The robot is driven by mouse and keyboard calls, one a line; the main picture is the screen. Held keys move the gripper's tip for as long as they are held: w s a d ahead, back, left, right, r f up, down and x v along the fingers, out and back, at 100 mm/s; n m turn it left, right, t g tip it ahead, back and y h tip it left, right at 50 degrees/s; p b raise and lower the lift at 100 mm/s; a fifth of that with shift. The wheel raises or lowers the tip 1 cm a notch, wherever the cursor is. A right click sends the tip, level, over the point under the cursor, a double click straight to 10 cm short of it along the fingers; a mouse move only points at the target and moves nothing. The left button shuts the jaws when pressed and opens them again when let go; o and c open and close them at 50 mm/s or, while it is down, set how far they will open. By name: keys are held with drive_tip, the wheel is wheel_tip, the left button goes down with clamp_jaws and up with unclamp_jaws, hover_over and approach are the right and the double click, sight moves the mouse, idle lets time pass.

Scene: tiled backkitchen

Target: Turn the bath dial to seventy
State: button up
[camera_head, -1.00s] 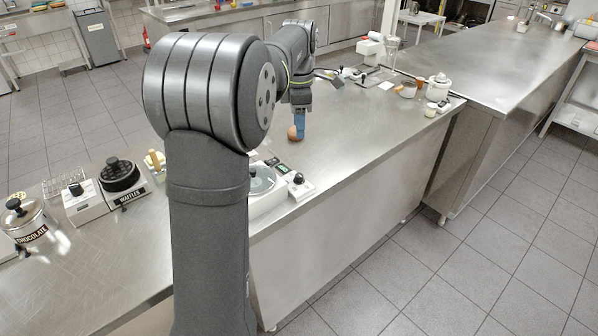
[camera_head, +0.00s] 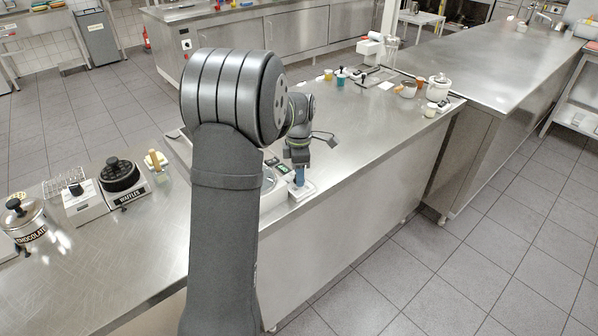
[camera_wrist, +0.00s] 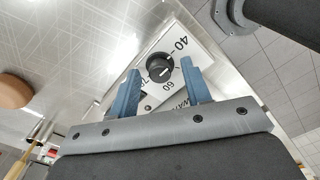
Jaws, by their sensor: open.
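The bath dial is a round black knob (camera_wrist: 160,67) on a white plate (camera_wrist: 190,45) printed with 40, 60 and a partly hidden 70. A small white mark shows on the knob on the side towards the 60; its exact setting is hard to read. My gripper (camera_wrist: 160,66) is open, its two blue fingers on either side of the knob in the wrist view. I cannot tell whether they touch it. In the head view my gripper (camera_head: 300,178) is over the small white dial box (camera_head: 304,191) near the counter's front edge, and it hides the knob.
The bath (camera_head: 268,182) stands just left of the dial box, partly behind my arm. A waffle maker (camera_head: 122,181) and a chocolate pot (camera_head: 24,222) stand further left. A brown round thing (camera_wrist: 12,92) lies left in the wrist view.

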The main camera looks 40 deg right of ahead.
drive_tip(key=shift+c, duration=0.2)
clamp_jaws()
